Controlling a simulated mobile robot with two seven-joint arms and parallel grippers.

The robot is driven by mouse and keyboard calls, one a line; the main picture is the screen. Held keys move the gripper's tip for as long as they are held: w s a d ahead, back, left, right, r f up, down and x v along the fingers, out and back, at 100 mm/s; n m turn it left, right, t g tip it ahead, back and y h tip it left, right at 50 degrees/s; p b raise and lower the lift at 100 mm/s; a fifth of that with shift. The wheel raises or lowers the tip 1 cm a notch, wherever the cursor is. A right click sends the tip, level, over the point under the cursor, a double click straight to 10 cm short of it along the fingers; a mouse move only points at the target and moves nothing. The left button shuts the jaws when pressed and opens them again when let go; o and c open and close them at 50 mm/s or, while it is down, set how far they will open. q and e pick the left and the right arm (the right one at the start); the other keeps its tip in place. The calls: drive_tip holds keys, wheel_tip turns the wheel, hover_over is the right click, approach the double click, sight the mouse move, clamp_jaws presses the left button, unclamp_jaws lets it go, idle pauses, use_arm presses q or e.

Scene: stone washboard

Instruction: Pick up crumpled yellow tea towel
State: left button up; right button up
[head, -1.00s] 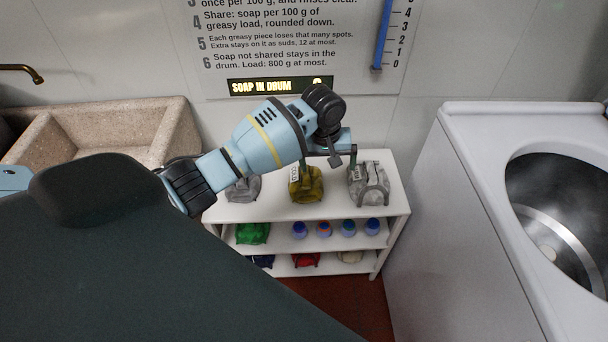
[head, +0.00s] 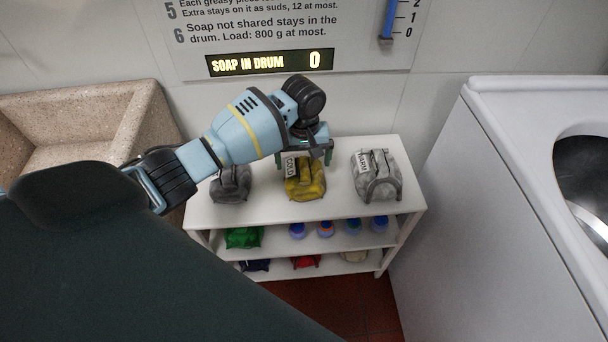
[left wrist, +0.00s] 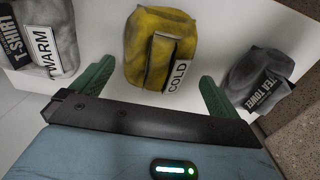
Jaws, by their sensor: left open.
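The yellow tea towel (head: 306,184) is a crumpled bundle on the white shelf's top, in the middle, with a white COLD label. It also shows in the left wrist view (left wrist: 146,50), between and beyond the fingertips. My left gripper (head: 303,158) is open above it, fingers pointing down at it; the same gripper (left wrist: 156,72) shows two green fingers spread apart with nothing between them. I cannot tell whether a finger touches the towel. My right gripper is not in view.
On the shelf top (head: 336,209), a dark grey bundle (head: 231,185) labelled TEA TOWEL sits left and a light grey bundle (head: 376,178) labelled WARM right. A stone sink (head: 90,115) stands left, a white drum machine (head: 480,190) right.

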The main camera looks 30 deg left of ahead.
use_arm(q)
drive_tip(key=shift+w+f+b, duration=0.2)
drive_tip(key=shift+f+b, duration=0.55)
drive_tip(key=shift+f, duration=2.4)
drive_tip(key=c, duration=0.7)
